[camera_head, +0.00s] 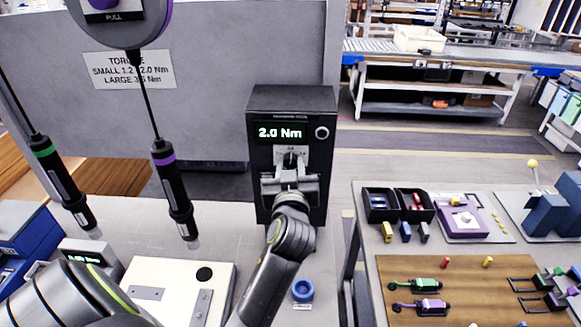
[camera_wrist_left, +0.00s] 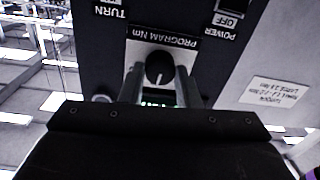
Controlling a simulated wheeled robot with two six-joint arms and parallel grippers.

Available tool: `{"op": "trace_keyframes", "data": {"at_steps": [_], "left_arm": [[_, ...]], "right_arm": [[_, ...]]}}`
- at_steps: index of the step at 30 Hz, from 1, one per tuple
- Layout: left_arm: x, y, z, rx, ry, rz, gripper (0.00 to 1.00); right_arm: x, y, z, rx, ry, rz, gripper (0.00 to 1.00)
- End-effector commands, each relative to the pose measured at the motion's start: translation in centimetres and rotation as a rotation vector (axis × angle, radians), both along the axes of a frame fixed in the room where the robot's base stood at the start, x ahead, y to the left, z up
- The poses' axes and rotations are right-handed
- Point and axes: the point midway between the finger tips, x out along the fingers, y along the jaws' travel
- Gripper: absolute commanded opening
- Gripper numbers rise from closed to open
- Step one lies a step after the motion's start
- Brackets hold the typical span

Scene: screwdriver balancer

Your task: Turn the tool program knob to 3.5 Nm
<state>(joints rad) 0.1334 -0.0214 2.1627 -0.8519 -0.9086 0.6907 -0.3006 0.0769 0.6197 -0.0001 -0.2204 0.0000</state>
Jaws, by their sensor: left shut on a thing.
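The black tool controller box (camera_head: 262,105) stands upright on the bench, its lit display (camera_head: 280,133) reading 2.0 Nm. My left gripper (camera_head: 291,163) is at its front, below the display, and covers most of the knob there. In the left wrist view, which is upside down, the round dark program knob (camera_wrist_left: 159,68) sits under the "PROGRAM Nm" label (camera_wrist_left: 165,36). My left gripper (camera_wrist_left: 159,80) is shut on the knob, one finger on each side. The lit display shows only partly between the fingers. My right gripper is not in view.
Two screwdrivers, one green-ringed (camera_head: 66,185) and one purple-ringed (camera_head: 174,190), hang left of the controller. A side table (camera_head: 360,215) with bins and parts stands right.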

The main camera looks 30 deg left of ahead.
Motion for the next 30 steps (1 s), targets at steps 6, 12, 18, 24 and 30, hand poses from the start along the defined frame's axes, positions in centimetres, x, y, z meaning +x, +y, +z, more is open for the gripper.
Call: {"op": "trace_keyframes", "data": {"at_steps": [6, 12, 18, 24, 30], "left_arm": [[0.0, 0.0, 0.1, 0.138, 0.088, 0.001, 0.07], [0.0, 0.0, 0.1, 0.299, 0.186, 0.001, 0.07], [0.0, 0.0, 0.1, 0.46, 0.285, 0.0, 0.07], [0.0, 0.0, 0.1, 0.607, 0.373, 0.001, 0.07], [0.0, 0.0, 0.0, 0.72, 0.443, 0.001, 0.07]], "right_arm": [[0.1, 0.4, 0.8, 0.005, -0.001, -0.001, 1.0], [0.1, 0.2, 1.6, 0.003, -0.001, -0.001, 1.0], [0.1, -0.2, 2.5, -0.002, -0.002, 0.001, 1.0], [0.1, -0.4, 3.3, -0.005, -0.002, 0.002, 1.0], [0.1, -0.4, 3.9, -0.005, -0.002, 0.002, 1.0]]}}
